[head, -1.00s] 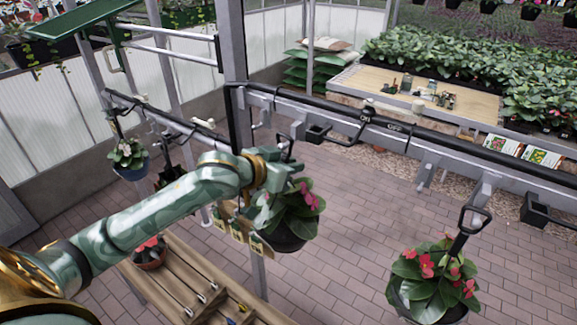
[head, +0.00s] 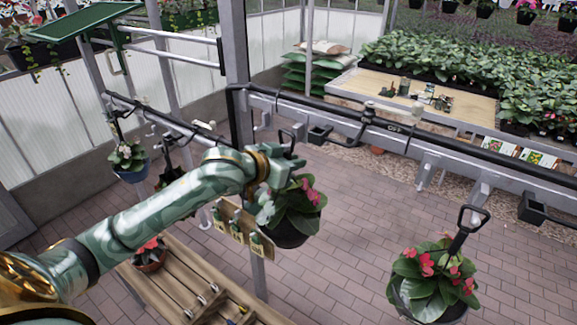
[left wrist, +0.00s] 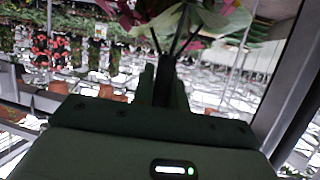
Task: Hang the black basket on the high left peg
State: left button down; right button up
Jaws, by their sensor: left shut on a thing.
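The black basket (head: 284,236) is a dark pot with broad green leaves and pink flowers. My left gripper (head: 288,168) is shut on its handle, and the basket hangs below, clear of the floor. The top of the handle loop (head: 286,137) sticks up above the fingers, close to the rail. In the left wrist view the fingers (left wrist: 164,90) close on a dark strip, with leaves and stems beyond. A pale peg (head: 262,125) shows beside the upright post, left of the handle. I cannot tell whether it is the high left peg. My right gripper is out of view.
The upright post (head: 238,70) and the long rail (head: 440,160) stand close to the held basket. A red-flowered basket (head: 428,298) hangs at the right, and a blue pot (head: 131,174) at the left. A slatted wooden bench (head: 190,275) is below my arm.

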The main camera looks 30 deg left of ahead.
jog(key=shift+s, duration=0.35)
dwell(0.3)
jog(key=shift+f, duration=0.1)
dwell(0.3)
